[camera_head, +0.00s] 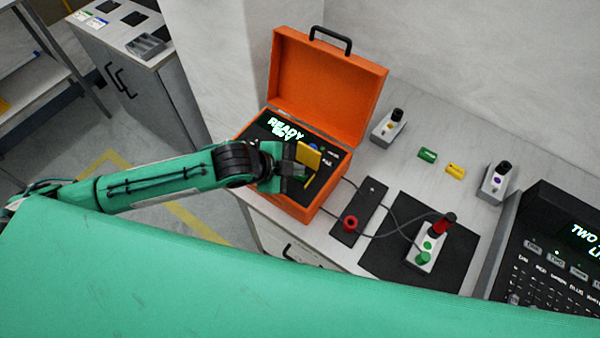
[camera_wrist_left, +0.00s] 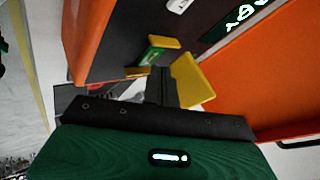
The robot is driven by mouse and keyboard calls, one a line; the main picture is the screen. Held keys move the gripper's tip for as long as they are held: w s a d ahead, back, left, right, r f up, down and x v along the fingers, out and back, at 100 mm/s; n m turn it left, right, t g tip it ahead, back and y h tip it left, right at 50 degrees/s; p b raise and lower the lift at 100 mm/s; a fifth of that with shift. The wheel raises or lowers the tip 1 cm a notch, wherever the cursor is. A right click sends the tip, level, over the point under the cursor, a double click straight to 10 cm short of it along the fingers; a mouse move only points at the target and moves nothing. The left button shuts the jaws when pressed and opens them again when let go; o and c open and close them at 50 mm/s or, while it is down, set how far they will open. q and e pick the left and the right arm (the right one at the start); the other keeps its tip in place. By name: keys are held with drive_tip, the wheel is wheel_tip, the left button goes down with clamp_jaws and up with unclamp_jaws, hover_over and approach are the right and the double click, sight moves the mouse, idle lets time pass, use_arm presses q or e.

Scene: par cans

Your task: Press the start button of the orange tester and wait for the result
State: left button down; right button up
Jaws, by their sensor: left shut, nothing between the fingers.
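The orange tester (camera_head: 328,80) is an open case with its lid up. Its dark panel has a lit display (camera_head: 285,127) whose top line reads READY; the lower line is hard to read. A yellow flap (camera_head: 308,155) stands on the panel; it also shows in the left wrist view (camera_wrist_left: 193,80), beside a green part with yellow edges (camera_wrist_left: 155,55). I cannot tell whether that is the start button. My left gripper (camera_head: 300,172) is shut and empty over the panel, its tips (camera_wrist_left: 160,85) close to the yellow flap; contact is unclear. My right gripper is out of view.
Two similar units (camera_head: 388,127) (camera_head: 495,183), green and yellow tags (camera_head: 427,156) and a black console (camera_head: 545,255) stand nearby.

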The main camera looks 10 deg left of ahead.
sight(296, 177)
use_arm(q)
drive_tip(key=shift+f, duration=0.5)
idle(0.6)
idle(0.3)
drive_tip(key=shift+r+p, duration=0.8)
drive_tip(key=shift+p, duration=0.2)
drive_tip(key=shift+r, duration=0.1)
wheel_tip(296, 177, up, 5)
drive_tip(key=p, duration=0.5)
idle(0.4)
